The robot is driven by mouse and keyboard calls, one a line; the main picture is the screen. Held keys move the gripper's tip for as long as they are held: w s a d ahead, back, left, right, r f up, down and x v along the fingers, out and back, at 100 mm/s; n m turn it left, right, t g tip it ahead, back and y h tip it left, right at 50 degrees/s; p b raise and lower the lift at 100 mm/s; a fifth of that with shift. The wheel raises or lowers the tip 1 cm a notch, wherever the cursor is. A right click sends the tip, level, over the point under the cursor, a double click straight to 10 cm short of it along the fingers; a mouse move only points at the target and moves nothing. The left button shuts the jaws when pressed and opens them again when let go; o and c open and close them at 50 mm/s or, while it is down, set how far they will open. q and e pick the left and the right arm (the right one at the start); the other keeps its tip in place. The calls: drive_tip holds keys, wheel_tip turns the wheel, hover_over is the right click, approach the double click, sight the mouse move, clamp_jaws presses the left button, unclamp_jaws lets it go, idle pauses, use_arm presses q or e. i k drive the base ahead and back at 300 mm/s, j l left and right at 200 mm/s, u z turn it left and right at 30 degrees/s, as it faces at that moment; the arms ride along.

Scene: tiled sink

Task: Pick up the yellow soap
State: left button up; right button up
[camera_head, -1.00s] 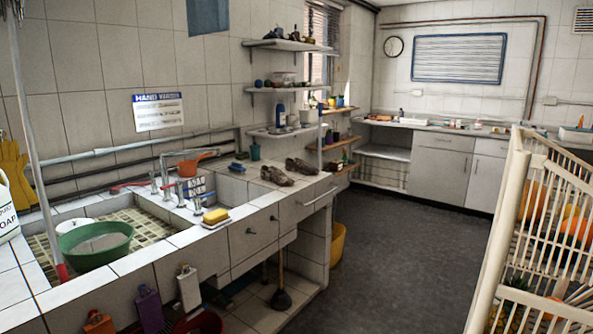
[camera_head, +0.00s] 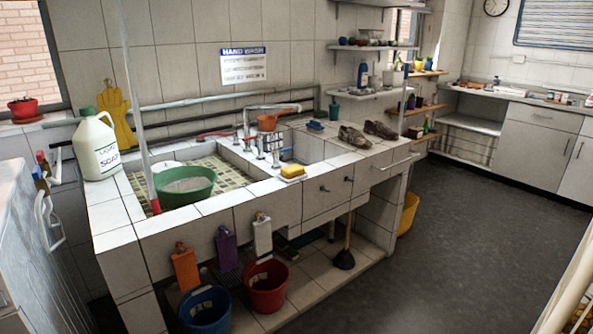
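The yellow soap (camera_head: 293,171) is a small yellow block on a pale dish or base. It sits on the white tiled front ledge of the sink counter (camera_head: 245,191), just in front of the taps. Neither of my grippers shows in the head view, so I cannot see where they are relative to the soap. Nothing covers the soap from this viewpoint.
A green basin (camera_head: 186,187) lies in the left sink, and a white soap jug (camera_head: 97,147) stands at the counter's left end. A thin pole (camera_head: 137,95) rises at the left. Buckets (camera_head: 267,286) stand below. The dark floor (camera_head: 430,260) at right is clear.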

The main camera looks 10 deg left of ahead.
sight(294, 170)
drive_tip(key=i+l+u, duration=0.1)
drive_tip(key=i, duration=0.4)
drive_tip(key=i+l+u, duration=0.15)
drive_tip(key=i, duration=0.4)
drive_tip(key=i+l+u, duration=0.1)
drive_tip(key=i+l, duration=0.2)
drive_tip(key=i, duration=0.2)
